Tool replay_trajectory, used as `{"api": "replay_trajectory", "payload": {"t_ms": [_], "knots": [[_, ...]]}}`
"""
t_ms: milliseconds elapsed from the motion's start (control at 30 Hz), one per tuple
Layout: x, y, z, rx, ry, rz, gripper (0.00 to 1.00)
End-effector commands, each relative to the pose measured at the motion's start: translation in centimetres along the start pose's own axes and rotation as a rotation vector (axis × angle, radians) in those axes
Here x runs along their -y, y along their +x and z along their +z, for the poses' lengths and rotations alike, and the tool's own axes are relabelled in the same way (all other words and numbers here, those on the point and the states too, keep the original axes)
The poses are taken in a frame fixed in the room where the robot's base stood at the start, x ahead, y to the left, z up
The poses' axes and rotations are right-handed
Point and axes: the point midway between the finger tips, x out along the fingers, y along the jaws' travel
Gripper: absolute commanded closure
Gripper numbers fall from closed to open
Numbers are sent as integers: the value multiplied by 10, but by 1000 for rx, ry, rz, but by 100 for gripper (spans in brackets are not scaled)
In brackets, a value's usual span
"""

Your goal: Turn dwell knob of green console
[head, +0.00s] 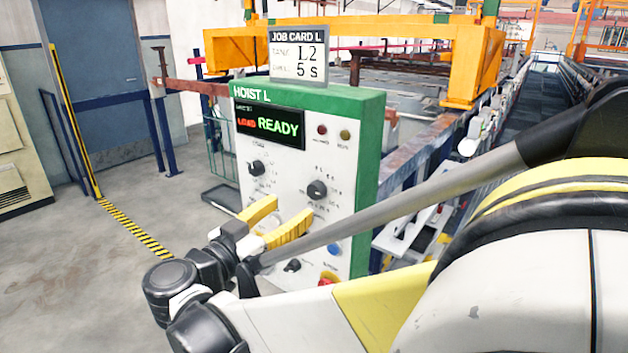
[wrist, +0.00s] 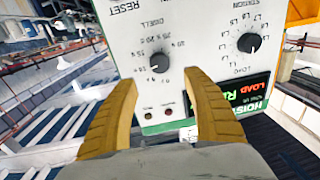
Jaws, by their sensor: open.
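The green console (head: 367,170), labelled HOIST L, has a white front panel. Its dwell knob (head: 317,190) is a round black knob at the right of the panel, below two small lamps. It also shows in the upside-down wrist view (wrist: 160,62), with second marks around it; its exact setting is hard to read. My gripper (head: 293,208) is open and empty, its yellow fingers toward the panel just below and left of the dwell knob. In the wrist view the gripper (wrist: 159,79) has the knob framed between and beyond its fingertips, apart from both.
A station knob (head: 256,168) sits left of the dwell knob. The display (head: 271,128) reads LOAD READY. A job card (head: 299,56) above reads L2 and 5 s. A lower knob (head: 292,265), a blue button (head: 333,249) and a red control (head: 327,281) are below.

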Motion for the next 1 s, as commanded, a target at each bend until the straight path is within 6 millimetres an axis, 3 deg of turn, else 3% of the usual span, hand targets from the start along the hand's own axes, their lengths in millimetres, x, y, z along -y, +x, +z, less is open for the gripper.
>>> {"api": "replay_trajectory", "payload": {"t_ms": [200,400,567,833,867,1000], "knots": [[-2,46,3,2,-2,4,42],[-2,78,3,3,-2,3,42],[-1,90,2,3,-3,1,42],[-1,92,1,3,-3,0,42],[-1,92,1,3,-3,0,44],[-1,92,1,3,-3,0,86]]}}
